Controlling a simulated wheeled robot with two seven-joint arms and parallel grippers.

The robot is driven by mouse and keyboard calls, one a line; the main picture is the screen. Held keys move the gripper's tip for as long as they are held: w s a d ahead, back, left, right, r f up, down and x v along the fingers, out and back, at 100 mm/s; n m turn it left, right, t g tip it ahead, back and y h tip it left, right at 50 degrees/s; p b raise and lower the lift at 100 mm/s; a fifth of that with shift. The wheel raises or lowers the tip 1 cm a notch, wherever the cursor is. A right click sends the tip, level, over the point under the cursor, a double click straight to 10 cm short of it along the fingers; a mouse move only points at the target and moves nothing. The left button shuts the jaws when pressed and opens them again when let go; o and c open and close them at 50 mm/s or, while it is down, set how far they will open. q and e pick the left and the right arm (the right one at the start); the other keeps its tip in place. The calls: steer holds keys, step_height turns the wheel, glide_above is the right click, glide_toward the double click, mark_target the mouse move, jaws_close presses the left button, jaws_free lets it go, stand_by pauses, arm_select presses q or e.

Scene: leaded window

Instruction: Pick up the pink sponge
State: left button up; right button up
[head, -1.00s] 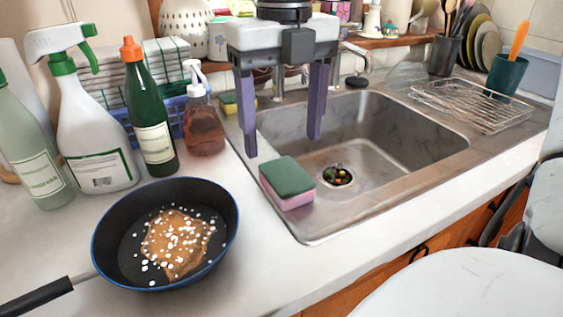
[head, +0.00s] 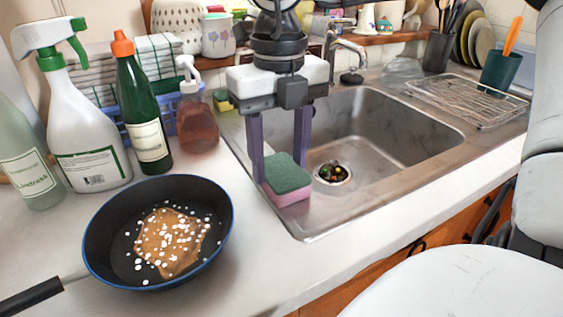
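The pink sponge (head: 290,197) with a green top lies on the near left rim of the steel sink (head: 400,150), between the counter and the basin. My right gripper (head: 280,173) points down over it. One finger stands against the sponge's left side and the other drops behind its far right side, where the tip is hidden. The fingers are drawn in to about the sponge's width and look shut on it. The sponge still appears to rest on the rim. My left gripper is not in view.
A frying pan (head: 105,262) with food stands on the counter at front left. A spray bottle (head: 88,140), a green bottle (head: 146,125) and a soap dispenser (head: 197,125) stand behind it. A faucet (head: 345,50) rises behind the sink. A wire rack (head: 468,100) is at right.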

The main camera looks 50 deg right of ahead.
mark_target(280, 167)
steer(key=shift+r, duration=0.15)
steer(key=shift+c, duration=0.3)
step_height(280, 167, up, 18)
steer(key=p, duration=0.3)
steer(key=o, duration=0.4)
steer(key=c, duration=0.4)
steer(key=shift+o, duration=0.2)
